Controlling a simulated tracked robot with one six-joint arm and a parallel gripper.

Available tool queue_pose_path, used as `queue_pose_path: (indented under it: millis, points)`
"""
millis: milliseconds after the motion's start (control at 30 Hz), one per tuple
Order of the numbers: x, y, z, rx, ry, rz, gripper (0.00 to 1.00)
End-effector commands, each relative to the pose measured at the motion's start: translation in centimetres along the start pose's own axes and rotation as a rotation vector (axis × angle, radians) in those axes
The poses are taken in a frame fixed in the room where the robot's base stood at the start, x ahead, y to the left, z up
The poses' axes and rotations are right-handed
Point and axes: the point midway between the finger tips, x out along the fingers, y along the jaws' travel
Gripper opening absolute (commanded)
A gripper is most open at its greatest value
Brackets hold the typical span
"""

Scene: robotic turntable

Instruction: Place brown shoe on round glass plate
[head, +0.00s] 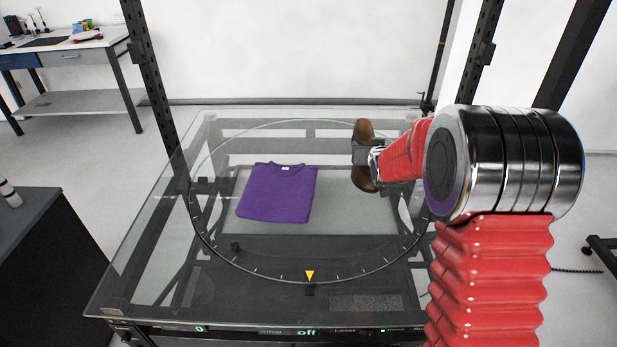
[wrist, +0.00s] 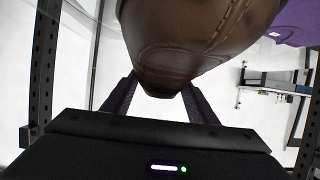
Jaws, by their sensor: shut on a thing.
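My gripper (head: 362,154) is shut on the brown shoe (head: 364,180), over the right part of the round glass plate (head: 330,262). The shoe's two ends show above and below the gripper in the head view. In the wrist view the shoe (wrist: 200,45) fills the top middle, between the two dark fingers of my gripper (wrist: 163,92). I cannot tell whether the shoe touches the glass. A folded purple shirt (head: 277,193) lies on the plate left of the shoe.
Dark upright posts (head: 150,85) stand at the back corners of the turntable. A yellow marker (head: 310,275) sits at the plate's front edge. Bare glass shows in front of the shirt. A dark cabinet (head: 45,240) stands at the left, and a workbench (head: 75,48) behind it.

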Motion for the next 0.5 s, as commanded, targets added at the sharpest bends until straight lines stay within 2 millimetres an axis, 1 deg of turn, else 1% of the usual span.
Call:
queue_pose_path:
  millis: [67,167,400,500]
  points:
    - [0.0,0.0,0.0,0.0,0.002,0.0,0.19]
    - [0.3,0.0,0.6,0.0,0.001,0.0,0.19]
    - [1.7,0.1,4.1,0.001,-0.001,0.001,0.19]
    - [2.2,0.1,5.2,0.001,0.001,0.001,0.19]
